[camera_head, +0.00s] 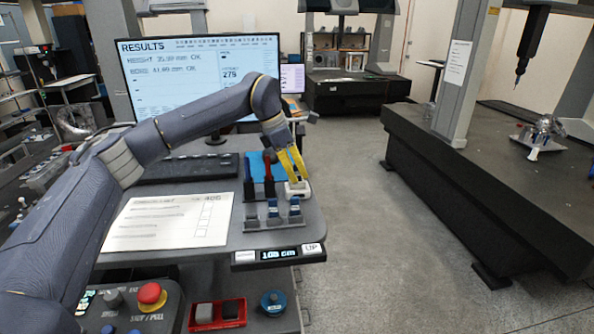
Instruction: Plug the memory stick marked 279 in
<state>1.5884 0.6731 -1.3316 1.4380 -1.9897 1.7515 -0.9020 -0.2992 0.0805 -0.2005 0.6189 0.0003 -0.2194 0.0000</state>
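My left gripper (292,178) has yellow fingers that point down over the desk. Its fingertips are just above or touching a small white object (298,190); I cannot tell which, nor whether they hold anything. The monitor (200,80) shows "RESULTS" and the number 279. My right gripper is out of view.
Upright red and dark blue pieces (268,172) stand just left of the fingers. A keyboard (187,168) and a paper sheet (170,221) lie on the desk (262,240). A control box with a red button (151,295) is at front left. Open floor lies to the right.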

